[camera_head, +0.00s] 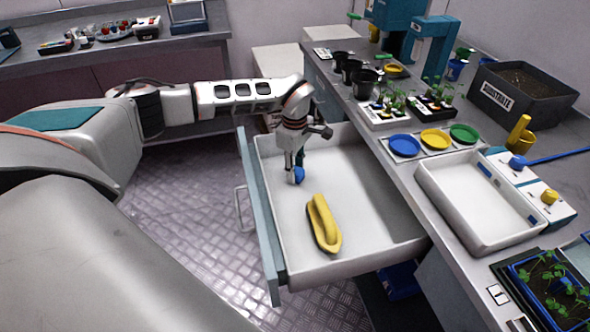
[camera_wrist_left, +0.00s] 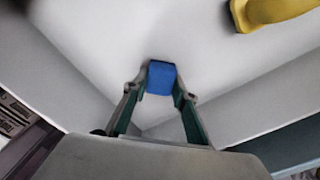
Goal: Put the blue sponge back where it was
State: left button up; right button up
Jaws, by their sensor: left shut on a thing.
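The blue sponge (camera_head: 299,175) is between the fingers of my left gripper (camera_head: 295,172), inside the open drawer (camera_head: 345,205). In the left wrist view the blue sponge (camera_wrist_left: 161,77) sits at the fingertips of my left gripper (camera_wrist_left: 160,82), which is shut on it. The white drawer floor (camera_wrist_left: 110,40) lies behind it; I cannot tell whether the sponge touches the floor. A yellow object with a raised handle-like ridge (camera_head: 323,223) lies in the drawer, nearer the front of the head view. It also shows in the left wrist view (camera_wrist_left: 275,10). My right gripper is not seen.
The counter right of the drawer holds a white tray (camera_head: 478,208), blue (camera_head: 404,145), yellow and green dishes, seedlings, black pots and a substrate box (camera_head: 520,95). The drawer's front panel (camera_head: 262,225) stands at the left. The drawer's right part is clear.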

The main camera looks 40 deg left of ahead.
pick_arm(q)
jog(key=shift+f, duration=0.15)
jog(key=o, duration=1)
jog(key=shift+c, duration=0.2)
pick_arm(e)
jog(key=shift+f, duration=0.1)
pick_arm(q)
notch_tip(320, 180, up, 12)
jog(key=p, duration=0.1)
jog(key=shift+r+p, duration=0.2)
jog(key=shift+p, duration=0.15)
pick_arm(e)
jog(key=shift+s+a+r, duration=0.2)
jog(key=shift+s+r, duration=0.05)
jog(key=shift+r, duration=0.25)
